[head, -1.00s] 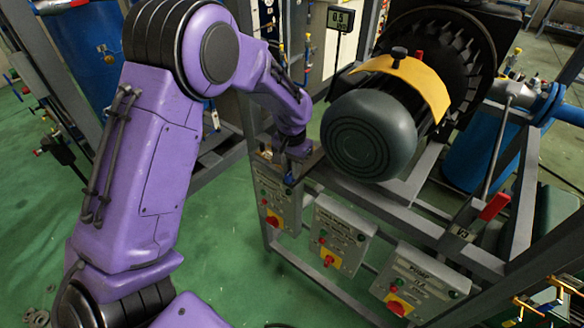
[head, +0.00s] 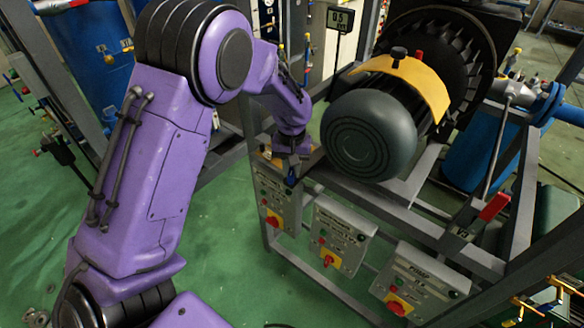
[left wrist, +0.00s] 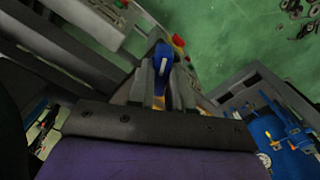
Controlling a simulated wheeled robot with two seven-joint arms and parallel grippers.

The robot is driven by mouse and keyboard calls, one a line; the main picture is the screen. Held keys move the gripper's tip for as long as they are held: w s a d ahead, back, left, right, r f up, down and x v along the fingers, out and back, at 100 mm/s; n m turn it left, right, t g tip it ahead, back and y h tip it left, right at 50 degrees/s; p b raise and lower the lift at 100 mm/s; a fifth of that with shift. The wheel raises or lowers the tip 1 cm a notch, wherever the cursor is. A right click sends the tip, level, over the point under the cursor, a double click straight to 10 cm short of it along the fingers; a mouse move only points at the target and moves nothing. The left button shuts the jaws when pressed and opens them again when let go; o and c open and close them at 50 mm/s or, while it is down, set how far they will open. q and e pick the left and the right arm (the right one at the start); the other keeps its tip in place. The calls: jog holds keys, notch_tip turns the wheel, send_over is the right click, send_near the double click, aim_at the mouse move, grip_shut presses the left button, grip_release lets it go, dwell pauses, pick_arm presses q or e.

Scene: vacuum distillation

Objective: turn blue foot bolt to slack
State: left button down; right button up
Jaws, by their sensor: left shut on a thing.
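The blue bolt (left wrist: 162,62) shows in the left wrist view, between the two fingers of my left gripper (left wrist: 163,80). The gripper is shut on it. In the head view my left gripper (head: 291,172) is small, at the frame rail left of the dark motor and just above the leftmost control box. Its fingers and the blue bolt are mostly hidden or too small there to tell the bolt's angle. My right gripper is in neither view.
The dark motor (head: 368,138) with a yellow cover sits on the grey frame right of my gripper. Control boxes (head: 340,236) with red and yellow switches hang along the front rail. A red-handled lever (head: 494,206) stands at the right. Green floor lies open at the lower left.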

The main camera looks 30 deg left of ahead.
aim_at(292, 170)
pick_arm(q)
jog(key=c, duration=1)
grip_release()
jog(key=shift+c, duration=0.2)
jog(key=shift+r, duration=0.35)
notch_tip(292, 170, up, 10)
jog(key=b, duration=0.2)
jog(key=shift+f, duration=0.15)
